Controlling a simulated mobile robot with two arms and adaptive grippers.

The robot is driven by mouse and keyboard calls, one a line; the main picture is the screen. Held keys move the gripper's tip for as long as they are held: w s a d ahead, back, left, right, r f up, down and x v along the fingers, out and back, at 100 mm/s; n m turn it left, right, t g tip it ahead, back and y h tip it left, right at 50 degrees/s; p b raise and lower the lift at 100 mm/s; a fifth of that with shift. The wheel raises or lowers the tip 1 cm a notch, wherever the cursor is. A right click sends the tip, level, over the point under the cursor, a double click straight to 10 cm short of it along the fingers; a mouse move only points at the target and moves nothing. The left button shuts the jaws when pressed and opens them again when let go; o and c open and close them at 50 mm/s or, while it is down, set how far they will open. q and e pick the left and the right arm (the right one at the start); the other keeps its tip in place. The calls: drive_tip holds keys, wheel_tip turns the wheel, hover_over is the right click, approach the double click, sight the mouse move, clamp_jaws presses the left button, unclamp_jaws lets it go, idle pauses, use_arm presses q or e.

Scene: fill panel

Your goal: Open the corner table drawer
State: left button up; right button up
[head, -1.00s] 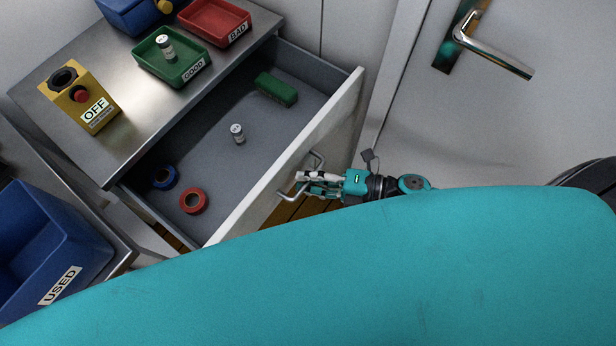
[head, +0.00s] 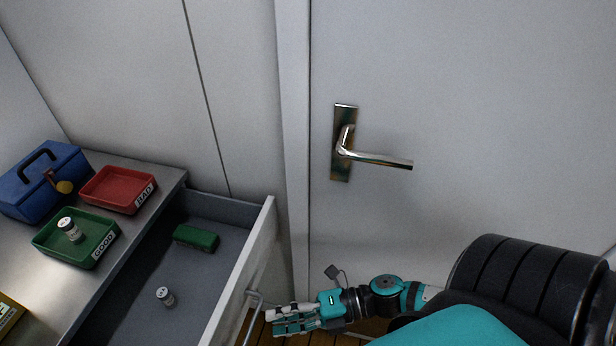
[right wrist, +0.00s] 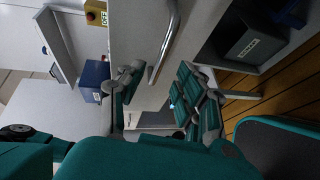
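The corner table drawer (head: 200,262) is pulled out, its grey inside showing in the head view. Its light front panel (head: 250,262) carries a metal bar handle (head: 253,299), partly cut off by the lower picture edge. The handle also shows in the right wrist view (right wrist: 168,45). My right gripper (head: 274,320) is just right of the handle, in front of the panel. In the right wrist view its fingers (right wrist: 160,92) are spread apart with nothing held between them; the handle lies beyond their tips. My left gripper is not in view.
In the drawer are a green block (head: 196,237) and a small white bottle (head: 165,296). A green tray (head: 98,258), red tray (head: 105,185) and blue box (head: 30,195) stand on the table. A closed door with a lever handle (head: 375,158) is behind my right arm.

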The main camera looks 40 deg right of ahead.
drive_tip(key=v, duration=0.5)
drive_tip(key=shift+s+d+r, duration=0.15)
drive_tip(key=shift+s+d, duration=0.05)
drive_tip(key=shift+d, duration=0.15)
drive_tip(key=w+d+f+m+t+h, duration=0.4)
drive_tip(key=d+f+m+h, duration=0.45)
drive_tip(key=f, duration=0.45)
drive_tip(key=s+d+f+m+g+h, duration=0.1)
drive_tip(key=s+d+f+m+h, duration=0.1)
drive_tip(key=f+m, duration=0.3)
drive_tip(key=s+d+f+m+g+h, duration=0.1)
drive_tip(key=d+f+m, duration=0.2)
drive_tip(key=f, duration=0.4)
drive_tip(key=s+a+f+m+g+h+p, duration=0.1)
drive_tip(key=s+f+m+g+h, duration=0.15)
drive_tip(key=s+f+m, duration=0.55)
drive_tip(key=s+a+f+m+g, duration=0.2)
drive_tip(key=s+a+f+g, duration=0.4)
drive_tip(key=s+a+f, duration=0.3)
drive_tip(key=s+f, duration=0.1)
drive_tip(key=s, duration=0.3)
drive_tip(key=shift+g, duration=0.35)
